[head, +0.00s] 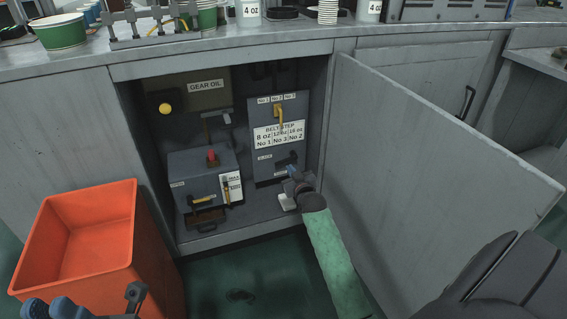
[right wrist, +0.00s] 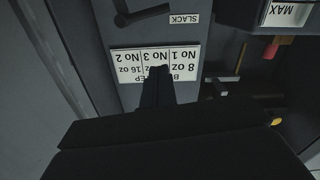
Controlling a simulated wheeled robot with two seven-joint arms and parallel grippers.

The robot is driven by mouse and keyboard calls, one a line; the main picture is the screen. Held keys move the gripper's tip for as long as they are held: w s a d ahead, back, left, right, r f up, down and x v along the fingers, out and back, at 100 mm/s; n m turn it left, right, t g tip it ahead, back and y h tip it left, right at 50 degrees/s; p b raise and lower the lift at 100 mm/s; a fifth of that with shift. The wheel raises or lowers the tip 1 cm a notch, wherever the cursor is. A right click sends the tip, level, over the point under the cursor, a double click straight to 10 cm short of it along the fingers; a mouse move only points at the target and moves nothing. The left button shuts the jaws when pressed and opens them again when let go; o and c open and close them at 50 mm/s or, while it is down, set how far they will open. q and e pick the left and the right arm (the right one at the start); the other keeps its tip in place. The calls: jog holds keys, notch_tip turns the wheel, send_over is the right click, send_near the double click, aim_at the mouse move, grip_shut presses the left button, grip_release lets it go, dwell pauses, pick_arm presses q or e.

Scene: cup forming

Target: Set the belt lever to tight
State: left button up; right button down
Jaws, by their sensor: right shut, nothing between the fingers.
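The belt lever (head: 288,160) is a dark handle low on the grey belt panel (head: 264,100) inside the open cabinet. In the right wrist view, which is upside down, the lever (right wrist: 140,14) lies with its bar reaching towards the SLACK label (right wrist: 178,18). The TIGHT label cannot be read. My right gripper (head: 291,172) is in front of the panel's lower part, apparently close to the lever. In its wrist view the shut, empty fingers (right wrist: 157,72) stand before the belt step sign (right wrist: 153,62). My left gripper (head: 135,292) is partly seen at the bottom left; its jaws are unclear.
A yellow handle (head: 279,112) sits above the sign. A grey box (head: 195,180) with a red knob stands to the left. The open cabinet door (head: 430,150) bounds the right side. An orange bin (head: 75,230) stands at the left. Paper cups stand on the counter above.

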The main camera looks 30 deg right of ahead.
jog(key=shift+r, duration=0.1)
dwell(0.3)
jog(key=b, duration=0.3)
send_over(284, 161)
jog(key=s+a, duration=0.3)
jog(key=shift+w+d+f+b, duration=0.15)
jog(key=shift+d+f+b, duration=0.1)
jog(key=shift+f, duration=0.5)
jog(key=shift+w+d+f+b, duration=0.15)
jog(key=shift+d+f+b, duration=0.15)
jog(key=shift+f, duration=0.4)
jog(key=shift+w+d+f+b, duration=0.15)
jog(key=shift+d+f+b, duration=0.1)
jog(key=shift+f, duration=0.5)
jog(key=shift+a, duration=0.1)
jog(key=shift+f+n+p, duration=0.15)
jog(key=shift+n+p, duration=0.25)
jog(key=shift+p, duration=0.1)
